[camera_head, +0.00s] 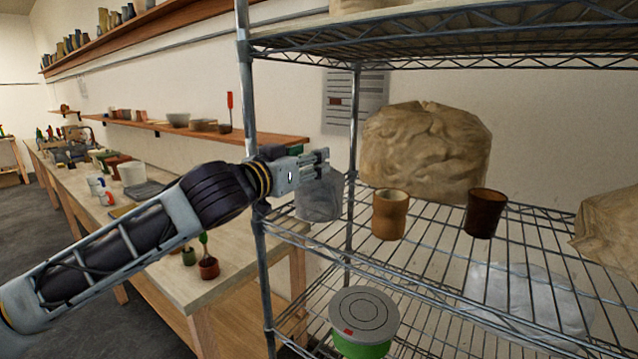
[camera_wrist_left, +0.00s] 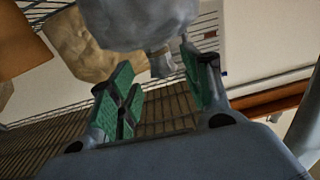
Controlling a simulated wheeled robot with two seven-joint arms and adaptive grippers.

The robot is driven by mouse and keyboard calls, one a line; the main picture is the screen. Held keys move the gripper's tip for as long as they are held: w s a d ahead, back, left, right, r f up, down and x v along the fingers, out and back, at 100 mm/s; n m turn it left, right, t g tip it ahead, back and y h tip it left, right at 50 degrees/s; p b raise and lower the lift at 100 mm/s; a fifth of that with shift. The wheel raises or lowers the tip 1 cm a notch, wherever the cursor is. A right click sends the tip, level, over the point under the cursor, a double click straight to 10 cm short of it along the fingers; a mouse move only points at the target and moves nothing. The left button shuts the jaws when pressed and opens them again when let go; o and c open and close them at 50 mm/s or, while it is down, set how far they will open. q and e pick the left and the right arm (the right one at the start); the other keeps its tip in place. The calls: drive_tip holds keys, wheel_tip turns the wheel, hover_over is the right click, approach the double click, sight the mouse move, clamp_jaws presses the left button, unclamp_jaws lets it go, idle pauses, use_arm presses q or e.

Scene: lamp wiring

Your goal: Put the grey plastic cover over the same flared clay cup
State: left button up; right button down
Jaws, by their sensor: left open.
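The grey plastic cover (camera_head: 320,203) sits at the left end of the wire shelf, just below my left gripper (camera_head: 322,163). In the left wrist view the cover (camera_wrist_left: 140,20) is at the top, and its narrow, crumpled end (camera_wrist_left: 161,62) lies between the green finger pads of the open left gripper (camera_wrist_left: 165,95). I cannot tell whether the pads touch it. Two clay cups stand upright on the shelf to the right: a tan one (camera_head: 390,217) with a waist and a dark brown one (camera_head: 485,213) that widens toward its rim. Both are uncovered. My right gripper is out of view.
A large crumpled tan bag (camera_head: 425,150) stands behind the cups, and another (camera_head: 612,228) is at the right. A clear plastic sheet (camera_head: 530,300) and a green tub with a grey lid (camera_head: 364,318) are lower down. A metal post (camera_head: 259,240) stands close to my left arm.

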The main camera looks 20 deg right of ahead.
use_arm(q)
drive_tip(key=x, duration=0.2)
drive_tip(key=shift+w+d, duration=0.15)
drive_tip(key=shift+w, duration=0.15)
drive_tip(key=shift+w+d+p, duration=0.25)
drive_tip(key=shift+d+p, duration=0.05)
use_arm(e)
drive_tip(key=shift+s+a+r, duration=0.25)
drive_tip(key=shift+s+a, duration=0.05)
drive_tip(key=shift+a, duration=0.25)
use_arm(q)
drive_tip(key=c, duration=1)
clamp_jaws()
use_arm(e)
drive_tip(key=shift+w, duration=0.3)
use_arm(q)
drive_tip(key=shift+r, duration=0.1)
